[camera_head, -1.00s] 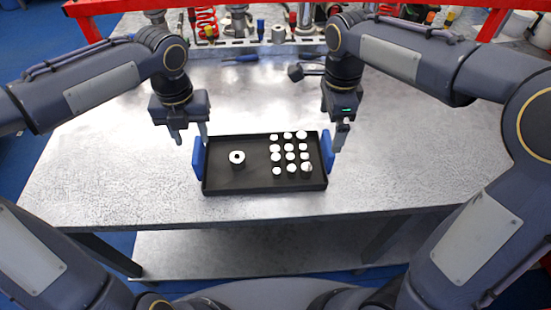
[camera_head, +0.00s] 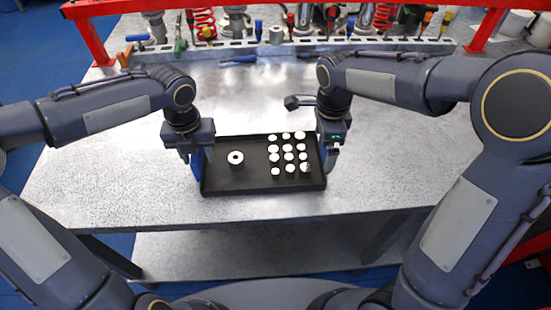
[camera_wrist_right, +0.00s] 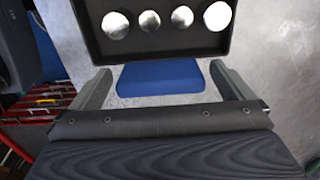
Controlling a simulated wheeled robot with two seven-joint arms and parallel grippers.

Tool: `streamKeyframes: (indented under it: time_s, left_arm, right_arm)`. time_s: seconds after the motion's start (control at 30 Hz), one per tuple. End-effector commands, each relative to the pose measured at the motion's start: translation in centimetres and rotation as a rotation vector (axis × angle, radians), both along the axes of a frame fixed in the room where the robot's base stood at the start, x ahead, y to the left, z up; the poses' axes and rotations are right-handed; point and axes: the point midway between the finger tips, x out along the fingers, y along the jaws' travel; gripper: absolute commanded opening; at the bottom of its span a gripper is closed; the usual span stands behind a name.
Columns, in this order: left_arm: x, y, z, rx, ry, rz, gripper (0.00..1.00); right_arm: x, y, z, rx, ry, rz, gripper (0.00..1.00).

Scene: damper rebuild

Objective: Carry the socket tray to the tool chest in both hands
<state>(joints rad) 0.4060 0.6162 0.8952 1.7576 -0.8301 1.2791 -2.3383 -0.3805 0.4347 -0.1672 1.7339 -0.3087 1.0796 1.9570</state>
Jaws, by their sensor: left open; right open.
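The black socket tray (camera_head: 222,184) lies on the metal workbench, with a ring-shaped part (camera_head: 236,158) on its left side and rows of silver sockets (camera_head: 289,157) on its right. My left gripper (camera_head: 197,159) is open at the tray's left blue handle (camera_head: 196,174), which it partly hides. My right gripper (camera_head: 331,163) is open at the right end of the tray. In the right wrist view its two fingers stand apart on either side of the right blue handle (camera_wrist_right: 160,76), with gaps beside it. The tray wall (camera_wrist_right: 165,50) lies just beyond.
The workbench (camera_head: 420,170) is clear to the right of the tray. A dark hammer-like tool (camera_head: 298,101) and a blue-handled screwdriver (camera_head: 240,59) lie behind it. A tool rack (camera_head: 340,45) runs along the back. A red-fronted unit with drawers (camera_wrist_right: 38,106) shows at left in the right wrist view.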

Motion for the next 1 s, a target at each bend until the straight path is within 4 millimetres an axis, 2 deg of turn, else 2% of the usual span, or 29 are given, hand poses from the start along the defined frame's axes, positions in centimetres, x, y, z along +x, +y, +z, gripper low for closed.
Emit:
streamKeyframes:
  time_s: [0.33,0.37,0.67,1.0]
  left_arm:
    - [0.01,0.02,-0.41,0.000,0.000,0.000,0.44]
    - [0.01,0.01,-0.41,0.000,0.000,0.000,0.41]
    - [0.00,0.00,-0.38,0.000,0.000,0.000,0.02]
    - [0.00,0.00,-0.36,0.000,-0.001,0.000,0.00]
  right_arm:
    - [-0.01,0.00,-0.42,0.000,0.000,0.000,1.00]
    - [-0.01,0.00,-0.41,0.000,0.000,0.000,0.97]
    - [-0.01,0.00,-0.38,0.001,0.000,0.000,0.58]
    - [0.00,0.01,-0.35,0.001,-0.001,0.000,0.14]
